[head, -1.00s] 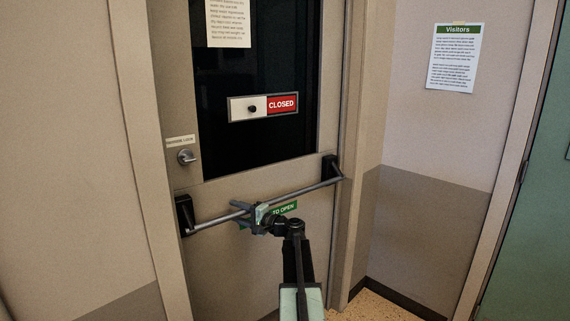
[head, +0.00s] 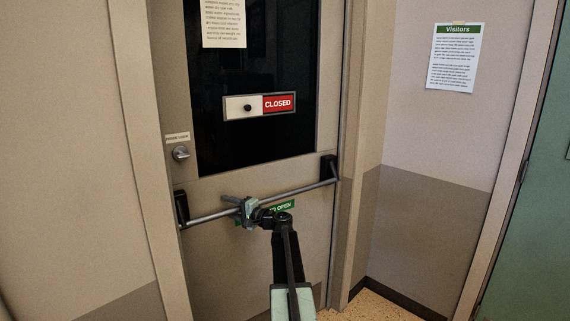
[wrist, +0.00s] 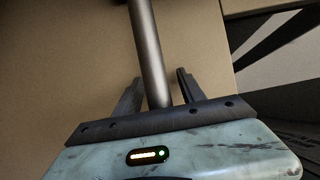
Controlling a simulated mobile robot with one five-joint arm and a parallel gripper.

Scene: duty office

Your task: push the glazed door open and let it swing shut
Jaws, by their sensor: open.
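The glazed door (head: 215,265) is tan with a dark glass pane (head: 285,50); it stands slightly back in its frame, nearly shut. A grey push bar (head: 300,188) crosses it between two black end brackets. My gripper (head: 243,209) is at the bar, left of its middle, partly covering a green "to open" label (head: 281,207). In the wrist view my gripper (wrist: 158,90) is open, and the bar (wrist: 148,45) runs between its two fingers up to the palm. Whether the palm touches the bar is hidden.
A sliding sign (head: 278,103) on the glass shows "CLOSED", below a paper notice (head: 223,22). A round lock knob (head: 181,153) is at the door's left. A visitors notice (head: 455,57) hangs on the right wall. A green door (head: 535,220) is at far right.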

